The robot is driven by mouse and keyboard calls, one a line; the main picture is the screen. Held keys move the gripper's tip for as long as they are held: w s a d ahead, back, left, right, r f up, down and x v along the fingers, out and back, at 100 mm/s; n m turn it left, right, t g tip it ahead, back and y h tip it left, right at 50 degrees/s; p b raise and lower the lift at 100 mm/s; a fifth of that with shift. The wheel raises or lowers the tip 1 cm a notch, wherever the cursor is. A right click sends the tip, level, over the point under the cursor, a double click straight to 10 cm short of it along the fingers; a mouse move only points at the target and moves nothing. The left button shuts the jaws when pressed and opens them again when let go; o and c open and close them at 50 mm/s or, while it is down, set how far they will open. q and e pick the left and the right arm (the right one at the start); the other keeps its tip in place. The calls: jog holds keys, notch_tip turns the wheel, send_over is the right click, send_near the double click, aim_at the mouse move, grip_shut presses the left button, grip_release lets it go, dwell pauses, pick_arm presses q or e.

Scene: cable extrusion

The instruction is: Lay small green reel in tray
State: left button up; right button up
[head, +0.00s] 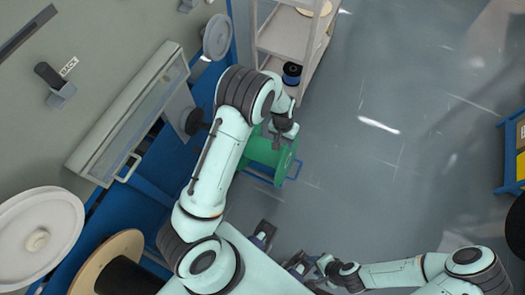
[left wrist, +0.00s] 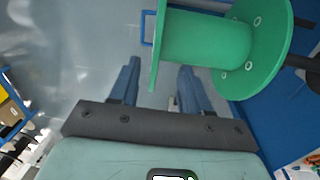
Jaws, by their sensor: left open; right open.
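A green reel (head: 266,152) sits beside the blue machine in the head view, partly covered by my left arm. In the left wrist view the green reel (left wrist: 205,40) fills the upper right, with a dark rod at its right flange. My left gripper (head: 280,138) is over the reel in the head view. Its two fingers are spread and empty in the left wrist view (left wrist: 160,85), with the reel beyond them and to the right. My right gripper (head: 302,266) is low in the head view, apart from the reel, and open. I cannot make out a tray for certain.
A shelf cart (head: 265,40) with a dark blue reel (head: 291,75) stands at the top. A large white reel (head: 38,240) and a wooden-flanged reel (head: 98,262) are at lower left. A blue rack (head: 512,150) stands at right. The grey floor (head: 400,180) between is clear.

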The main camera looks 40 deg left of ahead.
pick_arm(q)
send_over(282, 149)
jog(key=s+d, duration=0.1)
jog(key=s, duration=0.1)
jog(key=f, duration=0.7)
jog(key=shift+s+d+f, duration=0.15)
jog(key=shift+s+d, duration=0.05)
notch_tip(282, 149, up, 14)
jog(key=w+a, duration=0.1)
jog(key=a, duration=0.1)
jog(key=s+d+f+g+p, duration=0.1)
jog(key=s+d+f, duration=0.1)
jog(key=s+f, duration=0.4)
jog(key=s+d+f+p, duration=0.1)
jog(key=s+d+f, duration=0.2)
jog(key=s+f, duration=0.4)
jog(key=s+d+n+h, duration=0.1)
jog(key=s+d, duration=0.2)
jog(key=s, duration=0.3)
jog(key=s+d+f+n+h+p, duration=0.1)
jog(key=s+d, duration=0.3)
jog(key=s, duration=0.3)
jog(key=shift+s+d+f, duration=0.15)
jog(key=shift+s+d, duration=0.1)
jog(key=shift+s, duration=0.05)
pick_arm(e)
jog(key=shift+w+r, duration=0.35)
jog(key=shift+r, duration=0.5)
jog(key=shift+w+r, duration=0.35)
jog(key=shift+r, duration=0.5)
